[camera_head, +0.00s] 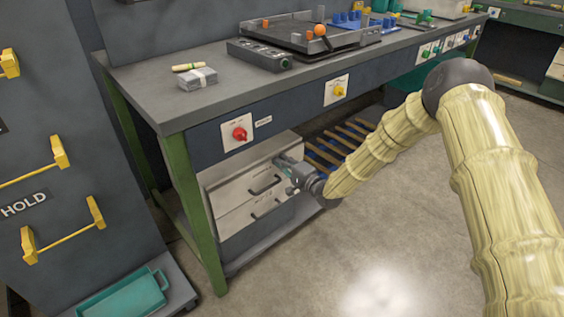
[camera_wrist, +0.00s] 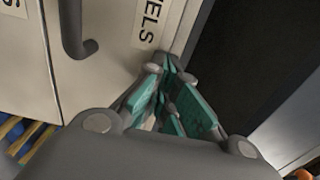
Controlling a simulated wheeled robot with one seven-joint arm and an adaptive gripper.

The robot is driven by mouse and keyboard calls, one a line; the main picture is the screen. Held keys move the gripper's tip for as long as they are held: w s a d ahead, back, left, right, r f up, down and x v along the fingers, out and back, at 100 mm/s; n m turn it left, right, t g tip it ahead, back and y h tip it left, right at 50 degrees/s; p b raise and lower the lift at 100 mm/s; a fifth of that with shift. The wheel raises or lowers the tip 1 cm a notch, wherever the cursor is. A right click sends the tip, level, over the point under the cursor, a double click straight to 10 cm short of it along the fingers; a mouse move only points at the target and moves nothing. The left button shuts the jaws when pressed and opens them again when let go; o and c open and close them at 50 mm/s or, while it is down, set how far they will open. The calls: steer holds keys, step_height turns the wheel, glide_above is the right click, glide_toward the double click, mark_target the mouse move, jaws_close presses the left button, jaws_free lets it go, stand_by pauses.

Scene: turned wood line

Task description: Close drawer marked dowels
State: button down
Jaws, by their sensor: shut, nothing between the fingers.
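A pale drawer cabinet (camera_head: 212,178) stands under the workbench, with an upper drawer (camera_head: 234,194) and a lower drawer (camera_head: 234,221), each with a dark handle. In the wrist view, a pale drawer front (camera_wrist: 108,65) carries a label (camera_wrist: 147,22) ending in "ELS", partly cut off, beside its dark handle (camera_wrist: 78,40). My gripper (camera_head: 283,161) is at the upper right of the drawer fronts. Its teal fingers (camera_wrist: 166,68) are together and empty, by the drawer's edge just past the label. Whether they touch it, and how far the drawer stands out, I cannot tell.
The bench (camera_head: 150,92) overhangs the cabinet; its green leg (camera_head: 190,205) stands left of it. A slatted rack (camera_head: 340,142) is to the right. A teal tray (camera_head: 125,297) lies low at the left. The floor (camera_head: 330,255) in front is clear.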

steer(key=p+v, duration=0.3)
steer(key=v, duration=1.1)
steer(key=s+d+f+n+g+h, duration=0.3)
steer(key=s+f+g+h, duration=0.25)
steer(key=s+f, duration=1.2)
steer(key=s+d+f+n+g+h, duration=0.2)
steer(key=s+d+f+g+h, duration=0.15)
steer(key=s, duration=0.85)
steer(key=s+d+f+n+g+h, duration=0.25)
steer(key=s+d, duration=0.25)
steer(key=s, duration=0.7)
steer(key=s+d+r+n+g, duration=0.2)
steer(key=s+d, duration=0.2)
steer(key=s, duration=0.5)
step_height(320, 180, up, 21)
steer(key=p, duration=2.1)
steer(key=shift+w+a+m+h+p, duration=0.2)
steer(key=shift+w+m+h+p, duration=0.1)
steer(key=shift+m+h+p, duration=0.1)
